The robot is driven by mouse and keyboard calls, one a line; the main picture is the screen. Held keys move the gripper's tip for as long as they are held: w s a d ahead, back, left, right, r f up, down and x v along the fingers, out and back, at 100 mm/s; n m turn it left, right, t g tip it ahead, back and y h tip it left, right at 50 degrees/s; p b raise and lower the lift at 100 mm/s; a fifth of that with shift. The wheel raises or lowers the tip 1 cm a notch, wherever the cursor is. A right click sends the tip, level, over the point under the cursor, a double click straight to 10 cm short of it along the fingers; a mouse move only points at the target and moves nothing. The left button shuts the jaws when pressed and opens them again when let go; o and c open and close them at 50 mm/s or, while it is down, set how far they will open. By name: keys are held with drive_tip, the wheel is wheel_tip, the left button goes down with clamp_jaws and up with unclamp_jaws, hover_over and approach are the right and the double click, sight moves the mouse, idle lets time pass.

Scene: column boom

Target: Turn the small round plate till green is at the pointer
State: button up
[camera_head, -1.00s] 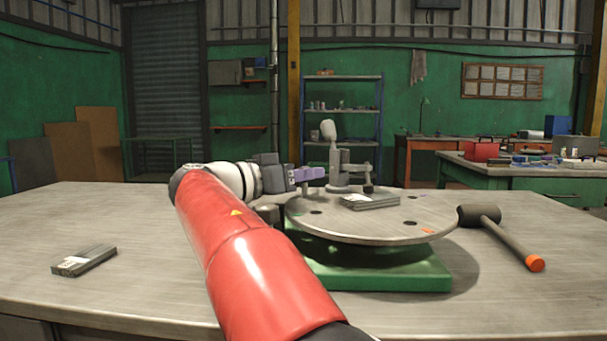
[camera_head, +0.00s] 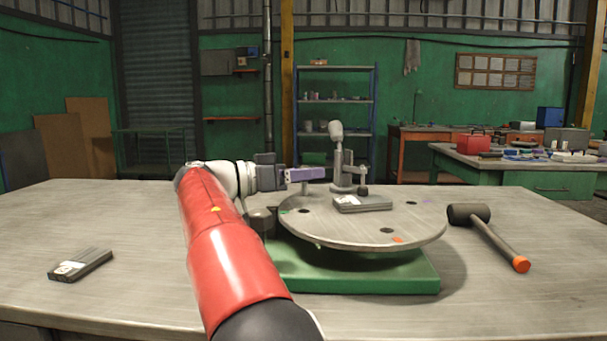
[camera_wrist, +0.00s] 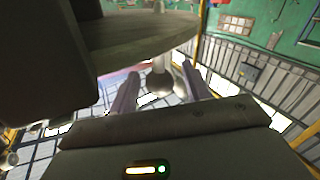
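The small round plate (camera_head: 345,230) is a grey disc on a green base (camera_head: 400,281). I cannot make out the pointer. My gripper (camera_head: 308,174) is at the plate's far left, just above its surface, by a short grey peg (camera_head: 308,188). In the wrist view my gripper's (camera_wrist: 160,70) two purple fingers stand apart, with a grey rounded part between them; contact cannot be told.
A clamp (camera_head: 338,160) with an upright handle stands at the plate's back. A grey labelled block (camera_head: 363,204) lies on the plate. A mallet (camera_head: 490,238) lies on the table to the right, another labelled block (camera_head: 80,265) at the left. The table's left side is mostly clear.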

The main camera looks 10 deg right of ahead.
drive_tip(key=s+a, duration=0.1)
drive_tip(key=a, duration=0.6)
drive_tip(key=shift+a, duration=0.4)
drive_tip(key=shift+s, duration=0.1)
